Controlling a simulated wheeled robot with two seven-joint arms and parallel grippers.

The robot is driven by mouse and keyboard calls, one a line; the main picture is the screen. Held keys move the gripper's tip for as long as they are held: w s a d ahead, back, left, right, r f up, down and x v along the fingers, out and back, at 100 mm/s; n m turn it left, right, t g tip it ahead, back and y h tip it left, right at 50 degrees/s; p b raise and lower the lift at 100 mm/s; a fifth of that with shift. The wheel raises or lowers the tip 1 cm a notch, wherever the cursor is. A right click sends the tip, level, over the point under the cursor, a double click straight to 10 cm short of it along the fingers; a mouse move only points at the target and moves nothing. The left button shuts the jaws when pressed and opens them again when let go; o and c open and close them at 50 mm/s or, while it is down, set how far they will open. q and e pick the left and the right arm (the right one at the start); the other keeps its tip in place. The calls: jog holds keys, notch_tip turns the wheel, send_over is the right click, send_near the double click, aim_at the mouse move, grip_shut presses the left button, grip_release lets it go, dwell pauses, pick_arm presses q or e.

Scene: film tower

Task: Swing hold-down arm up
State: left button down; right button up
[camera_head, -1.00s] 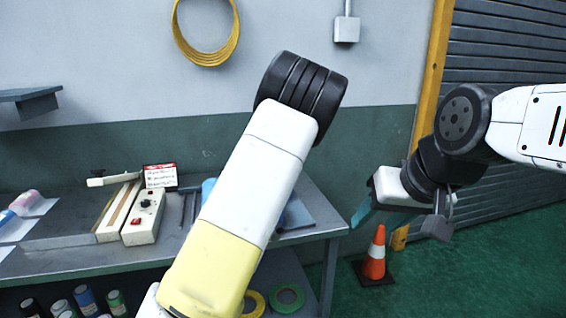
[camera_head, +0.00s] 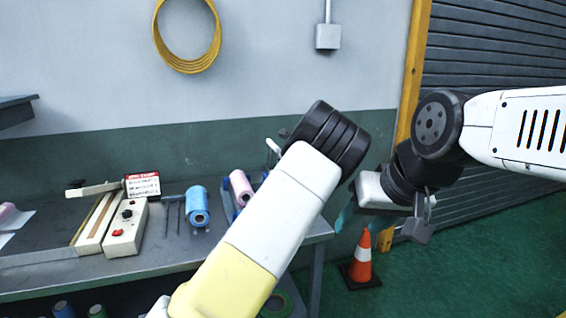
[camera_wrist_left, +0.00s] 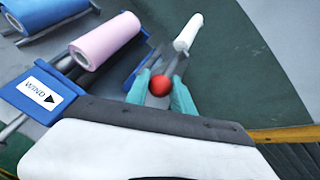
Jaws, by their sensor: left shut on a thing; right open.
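In the left wrist view, the teal fingers of my left gripper (camera_wrist_left: 160,90) are closed around a red ball knob (camera_wrist_left: 159,85). A grey bar runs from near the knob to a white roller (camera_wrist_left: 187,32); this looks like the hold-down arm. In the head view a small white piece (camera_head: 273,147), likely that roller, stands tilted above the pink roll (camera_head: 240,187). My left forearm hides the left gripper and knob there. A blue frame (camera_wrist_left: 40,92) marked WIND stands beside the pink roll. My right gripper (camera_head: 345,216) is open and empty, off the bench's right end.
The grey bench (camera_head: 160,258) holds a blue roll (camera_head: 197,205), a white sealer-like device (camera_head: 125,228) and a red-and-white sign (camera_head: 142,185). An orange cone (camera_head: 362,260) stands on the green floor to the right. A shutter door (camera_head: 490,60) is behind my right arm.

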pick_arm(q)
jog(key=shift+d, duration=0.1)
jog(key=c, duration=1.1)
grip_release()
jog(key=shift+w, duration=0.1)
jog(key=v, duration=0.7)
jog(key=shift+s+r, duration=0.2)
jog(key=shift+s, duration=0.15)
jog(key=shift+d, duration=0.1)
